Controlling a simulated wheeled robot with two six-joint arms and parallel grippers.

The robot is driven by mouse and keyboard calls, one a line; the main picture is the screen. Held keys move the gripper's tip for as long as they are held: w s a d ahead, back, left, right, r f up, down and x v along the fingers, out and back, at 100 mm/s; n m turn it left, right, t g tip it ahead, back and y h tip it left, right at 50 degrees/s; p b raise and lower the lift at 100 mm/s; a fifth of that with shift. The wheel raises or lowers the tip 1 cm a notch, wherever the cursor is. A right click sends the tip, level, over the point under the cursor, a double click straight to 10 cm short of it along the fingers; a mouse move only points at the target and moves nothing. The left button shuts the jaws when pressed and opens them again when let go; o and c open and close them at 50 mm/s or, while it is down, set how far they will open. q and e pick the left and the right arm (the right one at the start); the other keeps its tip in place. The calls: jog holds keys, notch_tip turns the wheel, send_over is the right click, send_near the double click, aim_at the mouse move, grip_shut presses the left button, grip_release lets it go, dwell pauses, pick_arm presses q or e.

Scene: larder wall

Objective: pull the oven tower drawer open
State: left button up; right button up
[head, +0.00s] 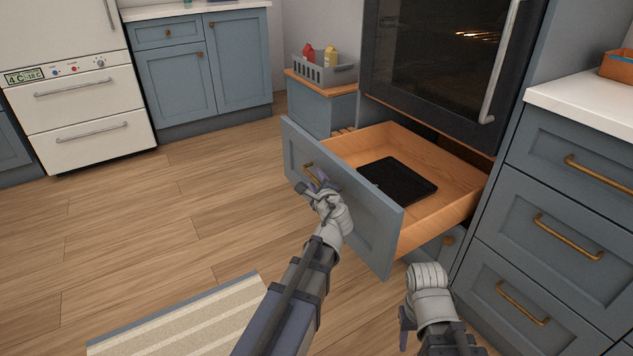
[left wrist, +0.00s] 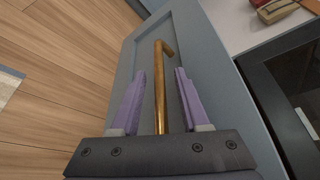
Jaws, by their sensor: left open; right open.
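The oven tower drawer (head: 375,228) stands pulled well out below the oven (head: 437,60), its wooden inside showing. A black baking tray (head: 398,182) lies in it. Its brass handle (head: 311,174) is on the blue-grey front; in the left wrist view the handle (left wrist: 160,85) runs between the two purple fingers. My left gripper (head: 315,184) is open around the handle, with a gap on each side, so it does not grip it. My right gripper (head: 404,325) is open and empty, low in front of the cabinets right of the drawer; its fingers are partly hidden.
A drawer unit (head: 556,215) with brass handles stands close on the right under a white counter. A grey basket (head: 325,70) with bottles sits on a low cabinet behind the drawer. A striped rug (head: 185,325) lies on the floor; the wooden floor at left is clear.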

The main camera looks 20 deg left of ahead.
pick_arm(q)
jog(key=p+v, duration=0.1)
jog(key=v, duration=0.6)
jog(key=shift+s+d+r+p, duration=0.1)
jog(key=shift+s+d+p, duration=0.15)
jog(key=shift+s+p, duration=0.1)
